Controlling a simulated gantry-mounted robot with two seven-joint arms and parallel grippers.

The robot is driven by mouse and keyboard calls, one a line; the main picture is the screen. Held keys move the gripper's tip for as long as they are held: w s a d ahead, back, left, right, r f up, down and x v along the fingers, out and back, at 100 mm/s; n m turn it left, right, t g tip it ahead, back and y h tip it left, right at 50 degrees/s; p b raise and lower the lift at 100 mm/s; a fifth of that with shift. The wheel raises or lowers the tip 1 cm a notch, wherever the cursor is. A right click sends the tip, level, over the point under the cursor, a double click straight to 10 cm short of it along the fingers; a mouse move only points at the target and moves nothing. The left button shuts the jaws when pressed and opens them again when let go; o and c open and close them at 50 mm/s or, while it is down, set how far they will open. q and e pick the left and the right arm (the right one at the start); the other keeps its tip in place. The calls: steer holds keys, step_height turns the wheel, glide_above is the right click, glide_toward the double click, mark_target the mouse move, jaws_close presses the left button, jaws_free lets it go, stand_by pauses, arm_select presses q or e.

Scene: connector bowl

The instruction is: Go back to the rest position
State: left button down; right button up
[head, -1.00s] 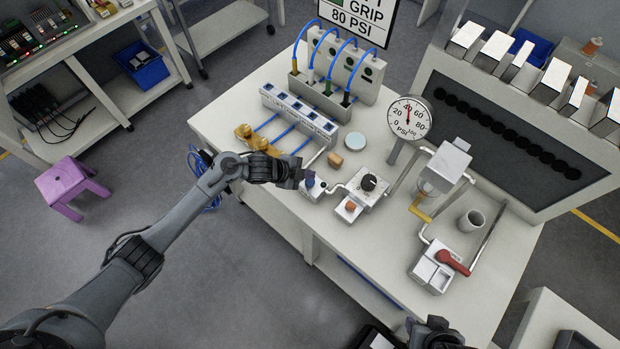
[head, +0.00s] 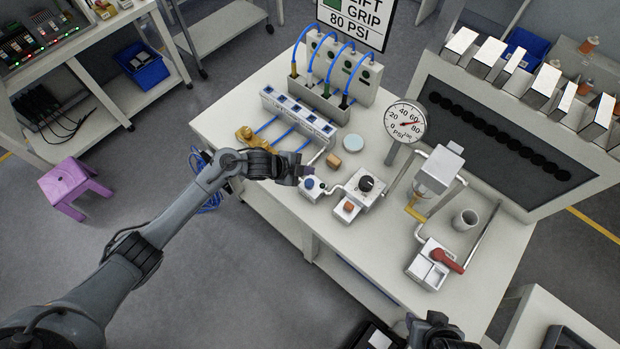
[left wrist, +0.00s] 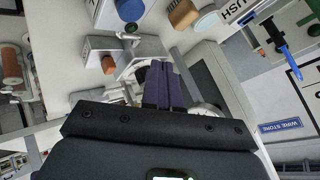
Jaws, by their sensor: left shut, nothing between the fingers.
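My left gripper (head: 303,172) is over the front left part of the white workbench (head: 225,122), just behind and left of the blue button box (head: 313,189). In the left wrist view its two dark fingers (left wrist: 163,86) are together with nothing between them. The blue button (left wrist: 130,9) shows at the top of that view, apart from the fingers. My right gripper (head: 436,326) is partly in view at the bottom edge of the head view. Its fingers are too dark and cut off to tell their state.
Near the left gripper are a control box with a black knob (head: 366,183), a tan block (head: 333,161) and brass fittings (head: 250,138). A pressure gauge (head: 405,122) and a red-handled valve (head: 446,261) stand to the right. A purple stool (head: 74,184) is on the floor at left.

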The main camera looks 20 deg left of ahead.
arm_select(q)
steer(key=shift+s, duration=0.1)
steer(key=s+d+f+g+p, duration=0.25)
steer(key=s+f, duration=0.25)
steer(key=s, duration=0.5)
steer(key=s+d+r+n+t+p, duration=0.2)
steer(key=s+d+r+n+p, duration=0.25)
steer(key=s+d, duration=0.4)
steer(key=s+a+r+n+g+y+p, duration=0.1)
steer(key=s+a+r+n+y, duration=0.2)
steer(key=s+a+r+n, duration=0.2)
steer(key=s+a+r+n+g+y+p, duration=0.1)
steer(key=s+a+r+n+y+p, duration=0.1)
steer(key=s+a+r+n, duration=0.4)
steer(key=a+r+y, duration=0.1)
steer(key=a+r, duration=0.3)
steer(key=r, duration=0.3)
steer(key=shift+s+p, duration=0.2)
steer(key=shift+p, duration=0.1)
